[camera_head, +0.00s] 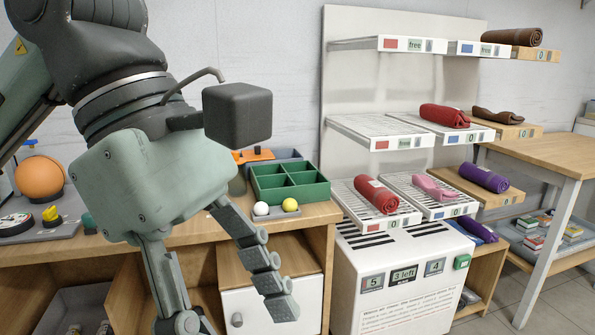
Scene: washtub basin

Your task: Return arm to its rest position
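My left arm comes in from the upper left and fills much of the near left. Its gripper (236,312) points down in front of the wooden bench. The two fingers are spread wide, with nothing between them; the cabinet front shows through the gap. A dark block-shaped part sits on the wrist. My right arm and gripper are not in view.
A wooden bench (318,213) holds a green divided tray (290,182), white ball (261,208), yellow ball (290,204) and orange ball (40,178). Right stands a white shelf rack (400,128) with rolled towels, beside a wooden table (550,155). Floor (495,300) shows lower right.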

